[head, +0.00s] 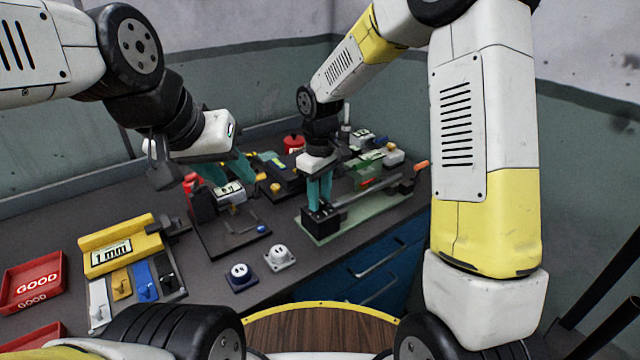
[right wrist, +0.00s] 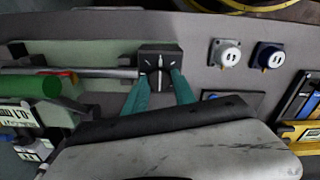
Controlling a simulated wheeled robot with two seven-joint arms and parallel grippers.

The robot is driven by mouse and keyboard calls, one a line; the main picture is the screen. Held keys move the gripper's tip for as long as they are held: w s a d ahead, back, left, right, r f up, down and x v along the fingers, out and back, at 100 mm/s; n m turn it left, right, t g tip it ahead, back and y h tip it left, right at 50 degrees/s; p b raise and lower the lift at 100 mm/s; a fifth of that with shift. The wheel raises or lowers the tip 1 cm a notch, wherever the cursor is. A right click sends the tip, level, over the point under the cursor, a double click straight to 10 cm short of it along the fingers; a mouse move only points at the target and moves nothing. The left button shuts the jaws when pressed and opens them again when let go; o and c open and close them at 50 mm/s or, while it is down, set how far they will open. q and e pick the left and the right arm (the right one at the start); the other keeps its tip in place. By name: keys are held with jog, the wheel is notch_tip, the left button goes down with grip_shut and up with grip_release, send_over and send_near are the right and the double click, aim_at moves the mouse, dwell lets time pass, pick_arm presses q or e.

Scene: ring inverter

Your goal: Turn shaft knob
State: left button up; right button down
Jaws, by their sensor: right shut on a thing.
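The black block (head: 316,225) stands at the near-left end of the green baseplate, with a long grey shaft (head: 365,195) running right from it. In the right wrist view the block (right wrist: 174,54) shows a small dark knob (right wrist: 159,76) with pale marks around it on its face. My right gripper (head: 319,204) points down at the block. Its teal fingers close in on the knob from both sides, and the gripper (right wrist: 159,82) is shut on it. My left gripper (head: 232,180) hangs over a grey-and-black device (head: 230,193), its teal fingers apart.
A white socket piece (head: 281,258) and a blue one (head: 240,278) lie on the near bench edge. A yellow 1 mm gauge holder (head: 122,245) and red GOOD trays (head: 33,282) are at left. Red, black and green fixtures crowd the back. Bare bench lies around the sockets.

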jog(key=c, duration=1)
grip_release()
jog(key=shift+c, duration=0.2)
jog(key=shift+r, duration=0.1)
notch_tip(320, 180, up, 8)
jog(key=shift+f, duration=0.15)
